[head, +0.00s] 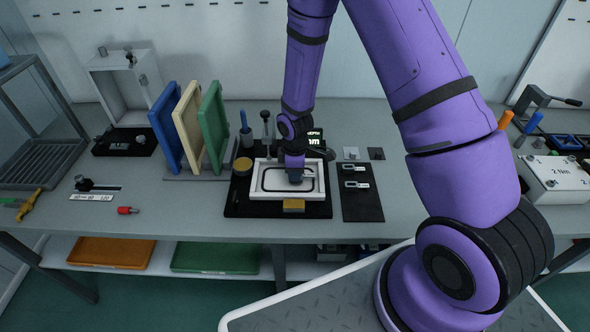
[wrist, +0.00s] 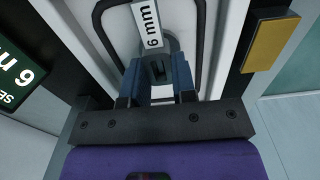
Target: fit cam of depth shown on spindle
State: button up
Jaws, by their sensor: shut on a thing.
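My gripper (head: 295,180) is low over the white frame panel with a black groove (head: 268,193). In the wrist view its blue fingers (wrist: 157,82) are shut on a grey round cam (wrist: 174,46) with a white tag reading "6 mm" (wrist: 148,24). The dark display (wrist: 18,78) there shows a 6, its text partly cut off; it stands behind the panel in the head view (head: 315,134). Two other tagged cams, an upper one (head: 354,168) and a lower one (head: 357,185), lie on the dark mat at right. I cannot make out the spindle; the gripper and cam cover that spot.
Upright blue, cream and green boards (head: 213,125) stand further left. A white box (head: 556,177) is far right.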

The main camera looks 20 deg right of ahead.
jog(key=shift+f, duration=0.3)
jog(key=o, duration=1)
jog(key=shift+r, duration=0.1)
notch_tip(320, 180, up, 11)
jog(key=shift+f, duration=0.2)
jog(key=s+d+r+m+t, duration=0.1)
jog(key=s+d+r+m, duration=0.15)
jog(key=r, duration=0.55)
jog(key=s+d+r+m+t, duration=0.1)
jog(key=s+r+m, duration=0.15)
jog(key=r, duration=0.45)
jog(key=s+d+r+m+t, duration=0.1)
jog(key=s+r, duration=0.2)
jog(key=r, duration=0.5)
jog(key=s+d+r+m+t, duration=0.1)
jog(key=s+r+m, duration=0.2)
jog(key=s+r, duration=0.3)
jog(key=s+d+r+m+t, duration=0.1)
jog(key=s+r+m, duration=0.3)
jog(key=s, duration=0.8)
jog(key=shift+d+r, duration=0.2)
jog(key=shift+r, duration=0.65)
